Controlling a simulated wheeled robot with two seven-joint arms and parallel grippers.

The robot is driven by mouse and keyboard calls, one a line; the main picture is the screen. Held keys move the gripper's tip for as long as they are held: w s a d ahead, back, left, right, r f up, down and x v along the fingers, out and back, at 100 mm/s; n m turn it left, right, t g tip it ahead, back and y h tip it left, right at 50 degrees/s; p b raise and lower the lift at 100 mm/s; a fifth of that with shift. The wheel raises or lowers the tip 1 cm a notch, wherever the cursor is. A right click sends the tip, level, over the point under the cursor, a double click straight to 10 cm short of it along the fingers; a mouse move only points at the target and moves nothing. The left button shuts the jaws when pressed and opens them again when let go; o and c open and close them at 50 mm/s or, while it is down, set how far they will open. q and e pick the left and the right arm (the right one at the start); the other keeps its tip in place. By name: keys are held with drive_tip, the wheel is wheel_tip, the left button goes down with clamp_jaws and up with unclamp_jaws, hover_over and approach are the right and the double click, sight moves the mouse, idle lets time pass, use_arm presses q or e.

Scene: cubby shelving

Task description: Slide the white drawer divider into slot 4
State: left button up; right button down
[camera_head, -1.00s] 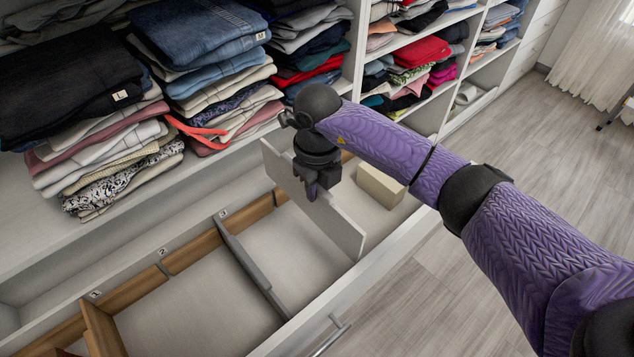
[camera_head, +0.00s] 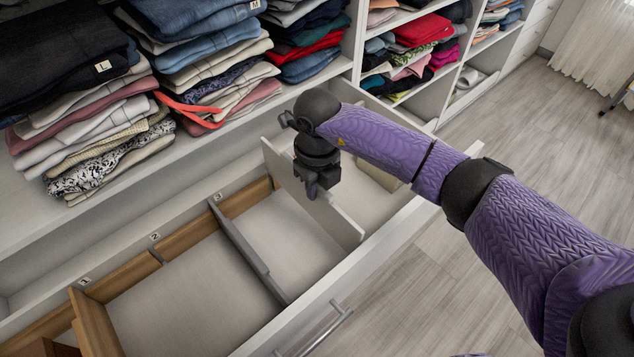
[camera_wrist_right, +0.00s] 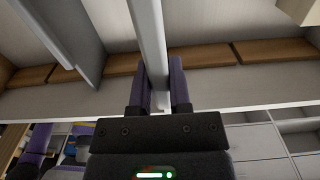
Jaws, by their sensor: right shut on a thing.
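The white divider (camera_head: 338,222) is a thin upright panel spanning the drawer (camera_head: 352,264) from back to front, to the right of the grey divider (camera_head: 247,247). My right gripper (camera_head: 313,190) is shut on its upper edge near the middle. In the right wrist view, the white divider (camera_wrist_right: 148,38) runs between the two fingers (camera_wrist_right: 161,92). Labels 1 (camera_head: 83,282), 2 (camera_head: 155,237) and 3 (camera_head: 218,197) show on the drawer's back edge; a label 4 is not visible. I cannot tell whether the divider's lower edge touches the drawer floor. My left gripper is out of view.
A wooden divider (camera_head: 95,325) stands at label 1. A pale box (camera_head: 380,176) lies beyond the white divider, partly hidden. Folded clothes (camera_head: 205,75) fill the shelves above the drawer's back. The compartment between the grey and white dividers is empty.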

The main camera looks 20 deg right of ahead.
use_arm(q)
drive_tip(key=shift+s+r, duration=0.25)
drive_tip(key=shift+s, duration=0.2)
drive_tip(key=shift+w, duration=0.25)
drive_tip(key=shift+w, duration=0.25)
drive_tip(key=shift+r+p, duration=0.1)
drive_tip(key=shift+p, duration=0.25)
